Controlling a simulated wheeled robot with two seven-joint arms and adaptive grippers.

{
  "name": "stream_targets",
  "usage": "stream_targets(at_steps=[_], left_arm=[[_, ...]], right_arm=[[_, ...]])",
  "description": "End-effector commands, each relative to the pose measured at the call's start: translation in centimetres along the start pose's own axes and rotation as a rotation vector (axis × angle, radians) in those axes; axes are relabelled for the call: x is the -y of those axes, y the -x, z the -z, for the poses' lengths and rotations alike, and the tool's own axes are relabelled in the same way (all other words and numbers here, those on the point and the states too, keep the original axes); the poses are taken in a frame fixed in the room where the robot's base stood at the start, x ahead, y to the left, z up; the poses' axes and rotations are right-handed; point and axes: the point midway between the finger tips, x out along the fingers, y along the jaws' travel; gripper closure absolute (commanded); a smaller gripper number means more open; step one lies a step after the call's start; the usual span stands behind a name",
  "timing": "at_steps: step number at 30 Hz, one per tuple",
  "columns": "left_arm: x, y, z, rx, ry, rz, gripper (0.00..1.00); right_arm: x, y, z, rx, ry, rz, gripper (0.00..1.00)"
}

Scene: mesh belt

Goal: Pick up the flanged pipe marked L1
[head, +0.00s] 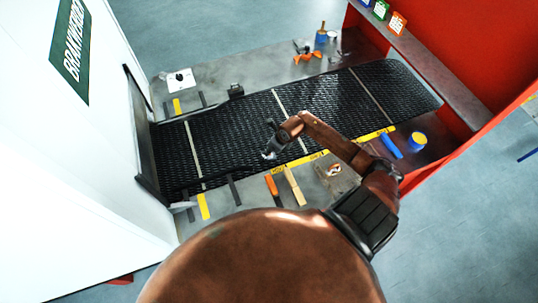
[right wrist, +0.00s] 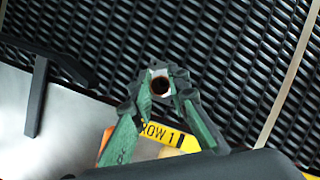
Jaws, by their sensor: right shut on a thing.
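My right gripper (head: 269,149) reaches in from the right over the near half of the black mesh belt (head: 330,100). In the right wrist view its two green fingers (right wrist: 160,92) are closed around a small pipe-like piece (right wrist: 160,84) with a pale rim and a dark round bore facing the camera. In the head view only a small pale bit of it shows below the fingers. No L1 mark is legible on it, and I cannot tell whether it touches the belt. My left gripper is not in view.
A white housing (head: 70,160) stands at the belt's left end, and a red frame (head: 470,50) at the right. An orange-handled tool (head: 271,185), a wooden bar (head: 294,187) and a yellow-topped can (head: 417,141) lie or stand along the near side. Much of the belt is clear.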

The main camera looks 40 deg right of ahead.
Motion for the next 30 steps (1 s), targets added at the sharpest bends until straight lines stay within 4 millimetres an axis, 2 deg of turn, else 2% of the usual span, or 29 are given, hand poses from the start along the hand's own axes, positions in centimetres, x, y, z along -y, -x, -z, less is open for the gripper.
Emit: stream_targets(at_steps=[8,14,18,26,30], left_arm=[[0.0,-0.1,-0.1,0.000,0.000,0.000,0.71],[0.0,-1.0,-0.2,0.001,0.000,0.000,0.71],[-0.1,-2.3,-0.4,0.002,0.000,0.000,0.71],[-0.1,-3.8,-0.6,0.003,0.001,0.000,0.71],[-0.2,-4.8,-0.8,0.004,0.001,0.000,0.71]], right_arm=[[0.1,0.2,-0.2,0.003,0.001,0.001,1.00],[0.1,1.2,-0.7,0.005,0.004,0.003,1.00],[0.1,3.2,-1.1,0.003,0.005,0.004,1.00],[-1.4,9.1,0.7,0.002,0.006,0.004,1.00],[-2.5,11.5,2.6,-0.003,0.005,0.003,1.00]])
